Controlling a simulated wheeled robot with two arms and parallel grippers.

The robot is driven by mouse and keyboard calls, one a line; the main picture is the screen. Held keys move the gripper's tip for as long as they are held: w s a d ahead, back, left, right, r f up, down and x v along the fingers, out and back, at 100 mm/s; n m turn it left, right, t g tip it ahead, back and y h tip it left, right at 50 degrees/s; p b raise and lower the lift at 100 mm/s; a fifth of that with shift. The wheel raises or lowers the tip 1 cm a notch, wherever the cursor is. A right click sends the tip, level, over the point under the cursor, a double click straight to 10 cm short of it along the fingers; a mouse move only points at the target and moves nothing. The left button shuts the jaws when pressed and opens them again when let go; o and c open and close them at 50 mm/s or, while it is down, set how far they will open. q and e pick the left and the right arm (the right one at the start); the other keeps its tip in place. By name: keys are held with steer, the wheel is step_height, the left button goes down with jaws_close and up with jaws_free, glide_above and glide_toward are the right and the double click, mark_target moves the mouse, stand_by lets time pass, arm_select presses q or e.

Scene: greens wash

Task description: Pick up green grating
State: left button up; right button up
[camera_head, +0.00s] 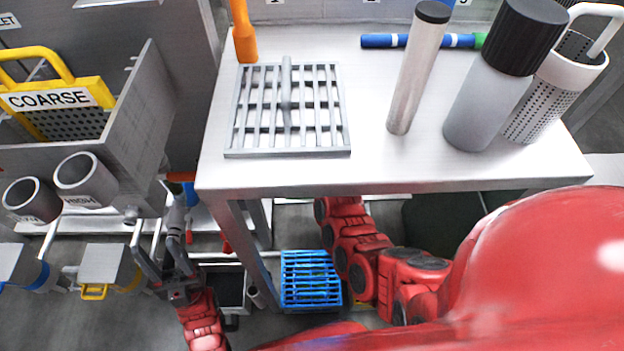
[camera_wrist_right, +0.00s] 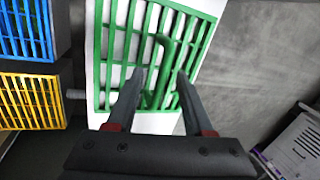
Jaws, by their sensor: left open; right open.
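The green grating (camera_wrist_right: 120,45), with a raised green bar handle (camera_wrist_right: 166,50), lies on a white surface in the right wrist view. My right gripper (camera_wrist_right: 160,75) is open, with its two dark fingers on either side of the handle's lower part. I cannot tell whether the fingers touch it. In the head view my right arm reaches under the table, and its gripper and the green grating are hidden there. My left gripper (camera_head: 163,250) is open and empty at the lower left, below the sink-like metal bin.
A grey grating (camera_head: 237,125) lies on the metal table (camera_head: 375,172), with bottles and a perforated cup at right. A blue grating (camera_head: 311,280) sits low under it. Beside the green one are a blue (camera_wrist_right: 27,30) and a yellow grating (camera_wrist_right: 32,100). A grey box (camera_wrist_right: 295,145) is at right.

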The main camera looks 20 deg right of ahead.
steer(key=shift+w+f, duration=0.15)
steer(key=shift+f, duration=0.2)
jaws_close()
stand_by(1.2)
